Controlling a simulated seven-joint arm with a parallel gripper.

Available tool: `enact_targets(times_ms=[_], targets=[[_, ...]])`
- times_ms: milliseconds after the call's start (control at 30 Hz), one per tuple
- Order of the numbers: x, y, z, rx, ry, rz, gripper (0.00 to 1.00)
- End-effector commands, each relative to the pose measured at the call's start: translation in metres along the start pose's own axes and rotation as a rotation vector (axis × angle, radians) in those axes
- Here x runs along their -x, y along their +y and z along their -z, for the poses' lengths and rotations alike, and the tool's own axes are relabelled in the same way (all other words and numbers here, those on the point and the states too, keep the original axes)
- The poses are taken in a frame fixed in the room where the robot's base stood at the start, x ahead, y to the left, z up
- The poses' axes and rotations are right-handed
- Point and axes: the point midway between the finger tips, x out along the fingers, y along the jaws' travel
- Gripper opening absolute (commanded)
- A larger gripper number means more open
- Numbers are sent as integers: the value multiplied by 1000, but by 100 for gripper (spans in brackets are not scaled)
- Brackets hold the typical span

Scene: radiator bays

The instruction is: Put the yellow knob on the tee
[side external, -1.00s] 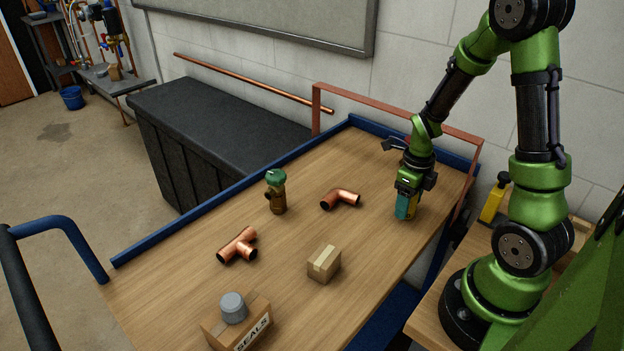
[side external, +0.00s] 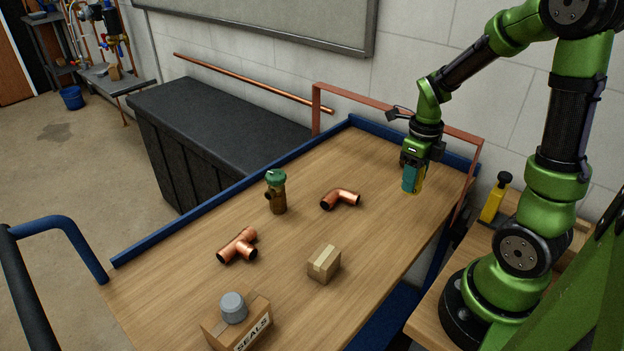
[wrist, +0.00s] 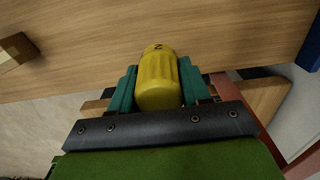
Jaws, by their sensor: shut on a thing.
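My gripper (side external: 411,180) is shut on the yellow knob (wrist: 158,78), which sits between the two teal fingers in the wrist view. In the side view the fingers hide most of the knob, and it is held above the far right part of the wooden bench top. The copper tee (side external: 238,246) lies on the bench top, left of the middle, well apart from my gripper.
A brass valve with a green cap (side external: 277,190) and a copper elbow (side external: 341,198) stand between my gripper and the tee. A small carton (side external: 324,264) and a SEALS box (side external: 240,325) with a grey knob (side external: 233,307) are nearer. Blue rails (side external: 233,193) edge the bench.

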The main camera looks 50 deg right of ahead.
Motion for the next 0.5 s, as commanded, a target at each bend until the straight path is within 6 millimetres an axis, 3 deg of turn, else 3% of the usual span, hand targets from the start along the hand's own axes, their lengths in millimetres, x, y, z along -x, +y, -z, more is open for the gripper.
enact_targets(times_ms=[167, 267, 367, 500], targets=[[20, 9, -5, 33, 1, -1, 13], [21, 30, -17, 120, 10, -1, 13], [19, 68, -35, 264, 18, 0, 13], [15, 136, -55, 533, 22, 3, 13]])
